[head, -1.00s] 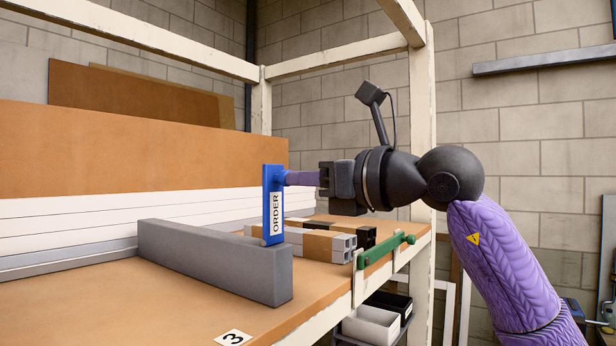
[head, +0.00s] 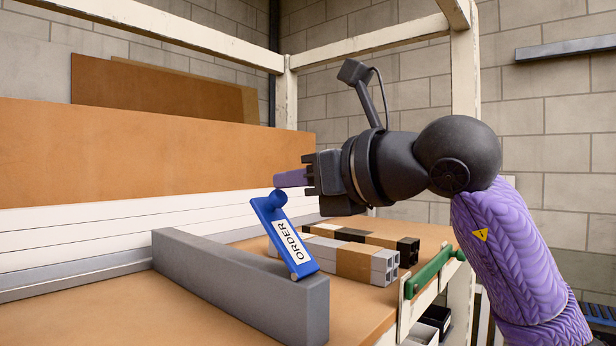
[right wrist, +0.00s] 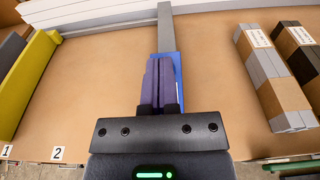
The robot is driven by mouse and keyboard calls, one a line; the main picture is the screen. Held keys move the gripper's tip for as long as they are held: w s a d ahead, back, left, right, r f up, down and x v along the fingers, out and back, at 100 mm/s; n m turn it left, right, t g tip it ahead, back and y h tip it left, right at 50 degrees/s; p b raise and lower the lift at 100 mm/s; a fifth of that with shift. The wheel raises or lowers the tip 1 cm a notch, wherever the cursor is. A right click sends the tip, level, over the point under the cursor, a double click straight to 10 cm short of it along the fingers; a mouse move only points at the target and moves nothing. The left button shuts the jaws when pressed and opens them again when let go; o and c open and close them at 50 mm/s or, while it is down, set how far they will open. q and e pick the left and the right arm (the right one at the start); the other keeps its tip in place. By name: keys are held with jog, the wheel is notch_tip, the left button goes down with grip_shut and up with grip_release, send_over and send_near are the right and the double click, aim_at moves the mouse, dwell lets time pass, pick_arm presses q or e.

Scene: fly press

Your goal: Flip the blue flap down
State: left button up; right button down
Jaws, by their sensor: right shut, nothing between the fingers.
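The blue flap (head: 285,238), labelled ORDER, is tilted to the left at the end of the long grey block (head: 240,285). Its lower end meets the block's top near the right end, and a round blue knob sits at its upper end. My right gripper (head: 278,180) is shut and empty, its purple fingers just above the knob; I cannot tell whether they touch it. In the right wrist view the closed fingers (right wrist: 159,82) cover much of the blue flap (right wrist: 178,72), with the grey block (right wrist: 166,30) beyond. My left gripper is not in view.
Wrapped bundles of grey and black bars (head: 350,258) lie on the shelf to the right of the flap. A green bar (head: 432,268) is at the shelf's front edge. White and brown boards stand behind. A white frame post (head: 466,110) rises behind my right arm.

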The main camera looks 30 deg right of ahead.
aim_at(268, 203)
jog(key=shift+w+a+f, duration=0.1)
jog(key=shift+w, duration=0.35)
jog(key=x, duration=0.3)
jog(key=shift+f+b, duration=0.3)
jog(key=shift+f, duration=0.1)
jog(key=shift+w+a+f, duration=0.15)
jog(key=shift+w+f, duration=0.25)
jog(key=shift+w, duration=0.25)
jog(key=shift+w+a+f+p, duration=0.2)
jog(key=shift+w+f+p, duration=0.2)
jog(key=shift+w, duration=0.1)
jog(key=shift+w+a+f+g+h+p, duration=0.2)
jog(key=shift+w+f+g+h+p, duration=0.25)
jog(key=shift+g+p, duration=0.3)
jog(key=shift+w+a+f+g+h+p, duration=0.15)
jog(key=shift+f+g+h+p, duration=0.15)
jog(key=shift+f+g, duration=0.25)
